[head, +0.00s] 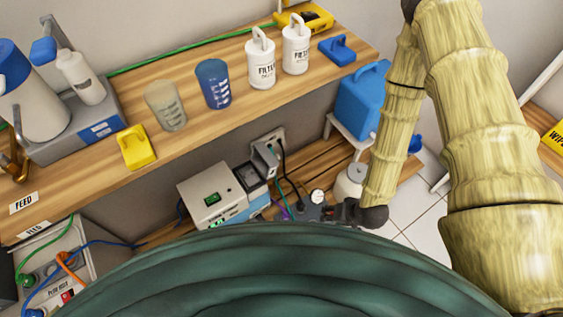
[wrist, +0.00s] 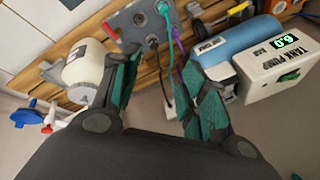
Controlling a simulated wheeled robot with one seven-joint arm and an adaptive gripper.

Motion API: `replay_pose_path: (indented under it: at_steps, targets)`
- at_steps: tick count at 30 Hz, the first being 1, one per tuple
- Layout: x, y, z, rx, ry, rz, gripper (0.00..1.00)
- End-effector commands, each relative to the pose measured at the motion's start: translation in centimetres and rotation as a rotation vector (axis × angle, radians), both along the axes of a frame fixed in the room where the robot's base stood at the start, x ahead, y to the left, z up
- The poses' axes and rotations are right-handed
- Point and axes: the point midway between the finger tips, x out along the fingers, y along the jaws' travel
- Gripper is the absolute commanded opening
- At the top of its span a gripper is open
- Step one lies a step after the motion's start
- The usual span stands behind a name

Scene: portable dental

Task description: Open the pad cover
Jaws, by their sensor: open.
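No part that I can tell for sure is the pad cover shows in either view. A pale pump box (wrist: 275,72) marked TANK PUMP, with a lit 6.0 display and a green switch, sits at the right in the wrist view. What seems to be the same box (head: 207,197) is on the low wooden shelf in the head view, partly hidden by my body. My gripper (wrist: 167,75) is open and empty, its teal fingers spread apart. A grey manifold block (wrist: 142,22) with hoses lies beyond the fingers. In the head view my gripper (head: 345,213) is partly hidden, right of the pump box.
A white rounded tank (wrist: 88,66) stands left of my fingers, close to the left one. Blue, red and white taps (wrist: 35,115) are at the far left. Hoses and cables hang around the manifold. The upper wooden counter (head: 200,120) holds cups, filter bottles and a blue jug stands beyond.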

Motion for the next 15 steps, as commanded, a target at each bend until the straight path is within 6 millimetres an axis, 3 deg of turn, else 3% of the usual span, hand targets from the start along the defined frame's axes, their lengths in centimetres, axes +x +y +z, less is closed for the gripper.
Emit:
replay_pose_path:
  at_steps: [1, 3, 15]
  targets:
    - [1.9, 0.7, -2.0, 0.042, -0.037, -0.013, 0.43]
    - [4.4, 1.8, -3.0, 0.109, -0.084, -0.032, 0.43]
    - [16.6, 7.1, -6.2, 0.529, -0.278, -0.088, 0.43]
